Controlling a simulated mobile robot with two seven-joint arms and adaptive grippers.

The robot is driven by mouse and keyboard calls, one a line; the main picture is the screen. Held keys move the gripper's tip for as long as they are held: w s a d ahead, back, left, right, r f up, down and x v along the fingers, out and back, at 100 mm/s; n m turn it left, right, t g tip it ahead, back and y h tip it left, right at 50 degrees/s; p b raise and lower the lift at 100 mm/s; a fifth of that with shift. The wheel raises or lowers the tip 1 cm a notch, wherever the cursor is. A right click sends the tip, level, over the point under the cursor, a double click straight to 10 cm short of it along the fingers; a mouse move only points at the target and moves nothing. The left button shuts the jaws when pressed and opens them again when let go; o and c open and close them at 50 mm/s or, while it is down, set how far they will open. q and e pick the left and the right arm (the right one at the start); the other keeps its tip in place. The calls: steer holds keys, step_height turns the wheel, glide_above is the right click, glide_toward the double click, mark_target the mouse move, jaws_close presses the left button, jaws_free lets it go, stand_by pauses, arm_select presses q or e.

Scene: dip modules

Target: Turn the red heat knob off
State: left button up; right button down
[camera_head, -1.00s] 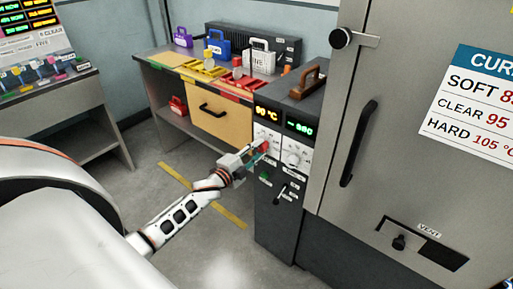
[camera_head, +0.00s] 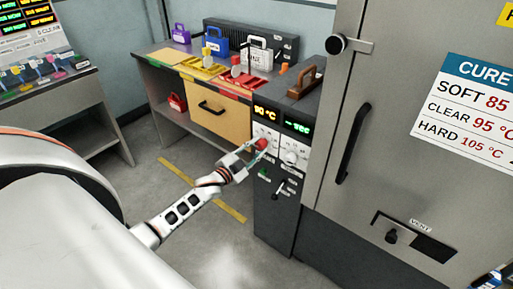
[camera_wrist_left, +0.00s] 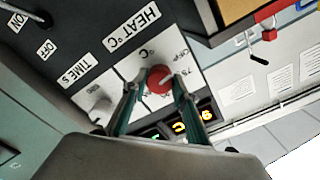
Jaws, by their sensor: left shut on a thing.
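The red heat knob (camera_head: 262,144) sits on the white front panel of the grey control cabinet, below an orange display that reads 90 °C. It also shows in the left wrist view (camera_wrist_left: 159,79), under the HEAT °C label, with a pale pointer mark on its face. My left gripper (camera_head: 254,147) is shut on the knob, with one teal finger on each side in the wrist view (camera_wrist_left: 155,95). Part of the dial scale is hidden by the fingers. My right gripper does not show clearly in any view.
A white time knob (camera_head: 291,158) is close beside the heat knob. A lever switch (camera_head: 279,192) is below. A large grey oven door (camera_head: 400,150) stands to the right. A bench with trays and a drawer (camera_head: 222,117) stands behind; floor is clear in front.

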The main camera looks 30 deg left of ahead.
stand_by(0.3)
arm_select(q)
steer(key=o, duration=1.1)
steer(key=s, duration=1.2)
steer(key=shift+a, duration=0.45)
steer(key=s+d+f+n+g, duration=0.1)
steer(key=s+d+f+g, duration=0.1)
steer(key=s+d+f, duration=0.2)
steer(key=s+d+f+n+g+h, duration=0.1)
steer(key=s+d+f, duration=0.3)
steer(key=s+d, duration=0.5)
steer(key=s+d+f+n+g, duration=0.3)
steer(key=s+d, duration=0.4)
steer(key=d, duration=0.4)
step_height(320, 180, down, 2)
steer(key=shift+f+g+h, duration=0.1)
steer(key=shift+g+h, duration=0.2)
steer(key=shift+g, duration=0.3)
